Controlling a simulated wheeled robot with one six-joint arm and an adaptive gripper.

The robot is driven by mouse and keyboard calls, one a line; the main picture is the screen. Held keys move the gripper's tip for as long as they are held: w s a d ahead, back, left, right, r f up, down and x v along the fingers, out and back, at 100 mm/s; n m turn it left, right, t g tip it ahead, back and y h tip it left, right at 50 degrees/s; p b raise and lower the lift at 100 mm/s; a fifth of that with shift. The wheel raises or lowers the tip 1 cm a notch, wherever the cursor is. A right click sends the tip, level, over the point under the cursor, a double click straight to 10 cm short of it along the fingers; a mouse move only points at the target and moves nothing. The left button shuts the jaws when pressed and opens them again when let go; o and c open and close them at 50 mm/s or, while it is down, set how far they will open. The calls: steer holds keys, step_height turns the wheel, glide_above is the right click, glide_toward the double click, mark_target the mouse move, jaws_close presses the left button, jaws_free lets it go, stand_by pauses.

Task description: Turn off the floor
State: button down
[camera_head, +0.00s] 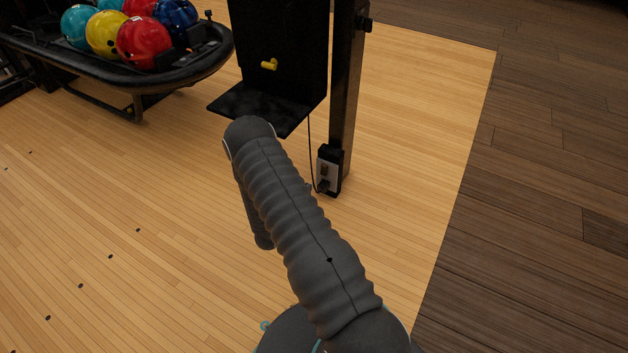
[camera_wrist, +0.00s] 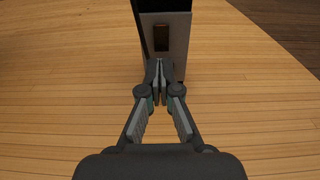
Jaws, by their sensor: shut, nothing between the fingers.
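A light wall plate (camera_head: 334,171) is on a black box at the foot of a dark post.
A black panel (camera_head: 285,35) with a yellow lever (camera_head: 269,64) and a shelf (camera_head: 262,108) sits beside the post (camera_head: 348,90). A black ball rack (camera_head: 185,75) with several coloured balls stands at upper left. The light wood floor (camera_head: 420,150) around the post is clear.

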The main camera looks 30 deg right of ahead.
steer(key=v, duration=0.3)
steer(key=shift+s+a, duration=0.25)
stand_by(0.4)
steer(key=s+d+f+m+g, duration=0.2)
steer(key=s+d+m+g, duration=0.15)
steer(key=s+g, duration=0.5)
steer(key=s+a+r+m+g+y, duration=0.1)
steer(key=s+a+r+m+g, duration=0.1)
steer(key=s+r+m+g, duration=0.35)
steer(key=s+a+r+m+t+y+p, duration=0.1)
steer(key=s+a+r+m+y, duration=0.3)
steer(key=r, duration=0.6)
steer(key=s+a+r+m+t+y+p, duration=0.2)
steer(key=a+r+m+y, duration=0.3)
steer(key=r, duration=0.5)
steer(key=s+a+r+m+t+y+p, duration=0.1)
steer(key=s+a+r+m+y, duration=0.3)
steer(key=a+r, duration=0.45)
steer(key=s+r+m+t+p, duration=0.1)
steer(key=s+r+t, duration=0.1)
steer(key=r, duration=0.6)
steer(key=s+r+m+t+p, duration=0.1)
steer(key=r+t, duration=0.3)
steer(key=r, duration=0.5)
steer(key=shift+s+r+t+y, duration=0.25)
steer(key=shift+s+t+y, duration=0.15)
steer(key=shift+s, duration=0.5)
